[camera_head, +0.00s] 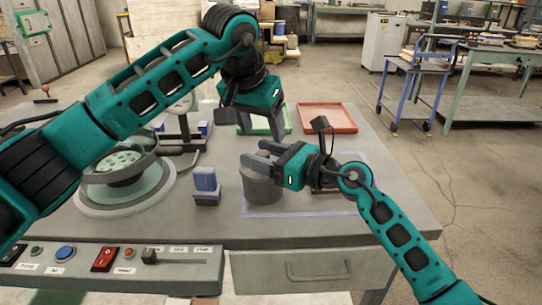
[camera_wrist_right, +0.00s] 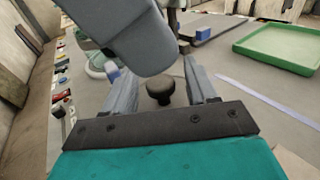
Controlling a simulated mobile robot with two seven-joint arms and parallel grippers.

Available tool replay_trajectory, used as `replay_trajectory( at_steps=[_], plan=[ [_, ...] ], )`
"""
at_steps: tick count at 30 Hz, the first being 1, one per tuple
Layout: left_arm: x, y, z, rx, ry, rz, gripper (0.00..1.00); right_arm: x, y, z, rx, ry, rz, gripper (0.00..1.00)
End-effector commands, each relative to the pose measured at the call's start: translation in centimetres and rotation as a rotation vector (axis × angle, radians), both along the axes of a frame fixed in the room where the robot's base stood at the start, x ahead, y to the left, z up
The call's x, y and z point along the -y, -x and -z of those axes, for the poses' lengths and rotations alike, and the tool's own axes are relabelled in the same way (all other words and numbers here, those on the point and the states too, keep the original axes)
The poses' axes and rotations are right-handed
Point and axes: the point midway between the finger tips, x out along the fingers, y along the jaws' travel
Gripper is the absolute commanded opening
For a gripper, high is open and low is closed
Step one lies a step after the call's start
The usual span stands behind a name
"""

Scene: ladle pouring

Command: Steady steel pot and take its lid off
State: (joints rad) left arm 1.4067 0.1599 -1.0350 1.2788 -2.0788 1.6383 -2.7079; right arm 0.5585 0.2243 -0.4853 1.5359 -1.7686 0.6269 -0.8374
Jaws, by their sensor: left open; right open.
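The grey steel pot (camera_head: 262,187) stands on the table, its top largely hidden by my right gripper. My right gripper (camera_head: 256,155) comes in from the right at the height of the pot's rim and is open. In the right wrist view, a dark round lid knob (camera_wrist_right: 160,91) sits between the open fingers of my right gripper (camera_wrist_right: 161,88), with a gap on each side. The lid's plate is hard to make out. My left gripper (camera_head: 260,122) points down behind the pot, in front of the green tray, open and apart from the pot.
A blue block on a dark stand (camera_head: 205,184) is left of the pot. A round glass-topped device (camera_head: 118,180) stands further left. A green tray (camera_wrist_right: 282,47) and a red tray (camera_head: 327,118) lie behind. A switch panel (camera_head: 110,267) lines the front edge. The table's right side is clear.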

Motion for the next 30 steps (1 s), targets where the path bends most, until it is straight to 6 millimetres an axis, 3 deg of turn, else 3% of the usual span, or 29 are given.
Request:
replay_trajectory(
  at_steps=[5,23,28,29,30],
  plan=[
    [0.01,0.01,0.0,0.0,0.0,0.0,0.64,0.0,0.0,0.0,0.0,0.0,0.0,0.57],
    [0.01,0.01,0.0,0.0,0.0,0.0,0.64,0.03,0.02,0.01,0.0,0.0,0.0,0.01],
    [0.0,0.0,0.0,0.0,0.0,0.0,0.64,0.03,0.02,0.02,0.0,0.0,0.0,0.0],
    [0.0,0.0,0.0,0.0,0.0,0.0,0.64,0.03,0.02,0.02,0.0,0.0,0.0,0.32],
    [0.0,0.0,0.0,0.0,0.0,0.0,0.64,0.03,0.02,0.02,0.0,0.0,0.0,0.36]
  ],
)
